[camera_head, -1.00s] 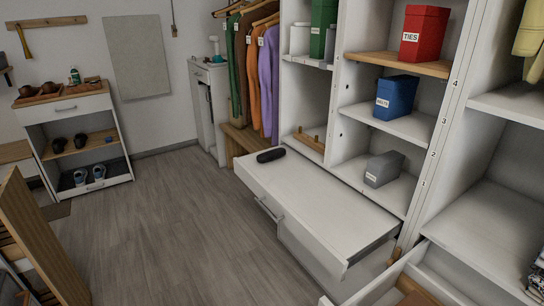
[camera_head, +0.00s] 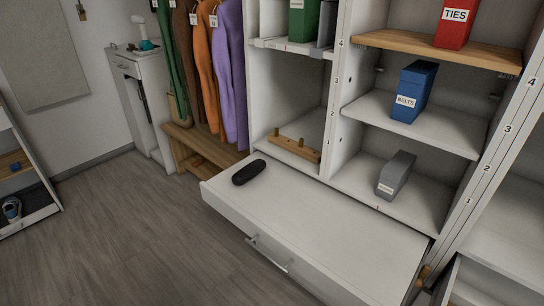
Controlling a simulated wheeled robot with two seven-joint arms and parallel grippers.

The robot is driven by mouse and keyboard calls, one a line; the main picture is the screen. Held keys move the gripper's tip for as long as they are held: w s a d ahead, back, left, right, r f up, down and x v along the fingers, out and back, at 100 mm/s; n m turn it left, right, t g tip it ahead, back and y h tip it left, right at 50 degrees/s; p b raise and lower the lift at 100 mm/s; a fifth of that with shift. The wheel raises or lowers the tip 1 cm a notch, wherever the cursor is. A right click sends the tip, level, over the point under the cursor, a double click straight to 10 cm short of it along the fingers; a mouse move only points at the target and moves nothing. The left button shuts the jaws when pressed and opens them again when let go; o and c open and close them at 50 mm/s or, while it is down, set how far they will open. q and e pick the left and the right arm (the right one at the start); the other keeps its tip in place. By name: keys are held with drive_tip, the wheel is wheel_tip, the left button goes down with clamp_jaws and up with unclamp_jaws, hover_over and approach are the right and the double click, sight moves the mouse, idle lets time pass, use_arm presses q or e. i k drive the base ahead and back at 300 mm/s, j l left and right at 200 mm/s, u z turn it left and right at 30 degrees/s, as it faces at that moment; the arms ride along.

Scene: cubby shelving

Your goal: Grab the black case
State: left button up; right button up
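The black case (camera_head: 249,172) is a small dark rounded oblong. It lies on the left end of the white top (camera_head: 312,220) of a low drawer unit that juts out in front of the cubby shelving. Nothing covers it, and it is near the unit's far left corner. Neither of my grippers shows in the head view.
A wooden peg rail (camera_head: 295,147) lies in the cubby behind the case. A grey box (camera_head: 397,175), a blue BELTS box (camera_head: 413,92) and a red TIES box (camera_head: 455,22) stand on shelves to the right. Hanging clothes (camera_head: 206,75) are behind left. The floor (camera_head: 120,230) at left is clear.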

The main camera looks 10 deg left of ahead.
sight(249, 172)
drive_tip(key=i+j+z, duration=0.25)
drive_tip(key=j+z, duration=0.15)
drive_tip(key=j, duration=0.3)
drive_tip(key=i+j+z, duration=0.1)
drive_tip(key=j+z, duration=0.3)
drive_tip(key=j, duration=0.3)
drive_tip(key=j+z, duration=0.4)
drive_tip(key=j, duration=0.35)
drive_tip(key=j+z, duration=0.4)
drive_tip(key=j, duration=0.35)
